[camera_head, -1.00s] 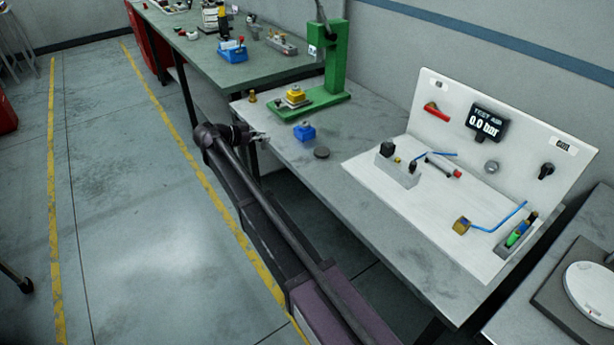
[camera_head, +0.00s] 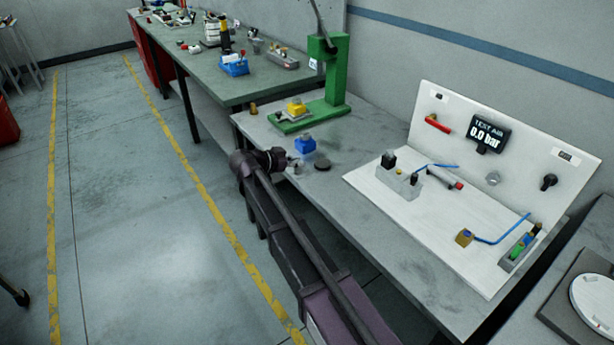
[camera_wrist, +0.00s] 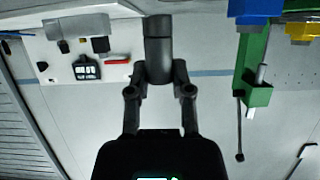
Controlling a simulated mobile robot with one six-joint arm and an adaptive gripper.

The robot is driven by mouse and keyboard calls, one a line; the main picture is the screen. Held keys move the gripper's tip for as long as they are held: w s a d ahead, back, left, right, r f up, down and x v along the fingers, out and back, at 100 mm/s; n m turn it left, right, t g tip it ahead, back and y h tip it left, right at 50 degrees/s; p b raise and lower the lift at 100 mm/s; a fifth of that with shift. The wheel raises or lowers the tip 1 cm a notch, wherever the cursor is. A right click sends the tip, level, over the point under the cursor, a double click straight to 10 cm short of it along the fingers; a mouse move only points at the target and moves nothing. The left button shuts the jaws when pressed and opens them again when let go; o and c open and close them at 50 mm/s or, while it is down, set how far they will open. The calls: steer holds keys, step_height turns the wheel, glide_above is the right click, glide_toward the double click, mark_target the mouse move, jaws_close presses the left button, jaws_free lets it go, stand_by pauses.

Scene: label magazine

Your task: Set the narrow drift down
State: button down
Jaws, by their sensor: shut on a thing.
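In the wrist view my gripper (camera_wrist: 158,100) is shut on a dark grey stepped cylinder, which I take to be the narrow drift (camera_wrist: 158,40). The drift lies between the two fingers and sticks out beyond them. In the head view my gripper (camera_head: 290,165) is at the front edge of the grey bench (camera_head: 345,205), close to a blue block (camera_head: 305,147) and a dark round disc (camera_head: 322,164). The drift is too small there to make out clearly. I cannot tell whether it touches the bench.
A green press (camera_head: 329,75) with a yellow-topped fixture (camera_head: 297,109) stands behind the blue block. A brass piece (camera_head: 253,108) stands at the bench's left corner. A white test panel (camera_head: 400,205) fills the right. Bare bench lies between disc and panel.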

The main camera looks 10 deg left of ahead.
steer(key=shift+s+d, duration=0.15)
steer(key=shift+d, duration=0.4)
steer(key=shift+s+d+f, duration=0.1)
steer(key=shift+s+d, duration=0.05)
steer(key=shift+d, duration=0.3)
steer(key=shift+s+d+f+b, duration=0.15)
steer(key=shift+d+b, duration=0.05)
steer(key=shift+d, duration=0.3)
steer(key=shift+s+d+f+b, duration=0.1)
steer(key=shift+d+b, duration=0.05)
steer(key=shift+d, duration=0.35)
steer(key=shift+w+a+f+b, duration=0.1)
steer(key=shift+a+f+b, duration=0.1)
steer(key=shift+f+b, duration=1.4)
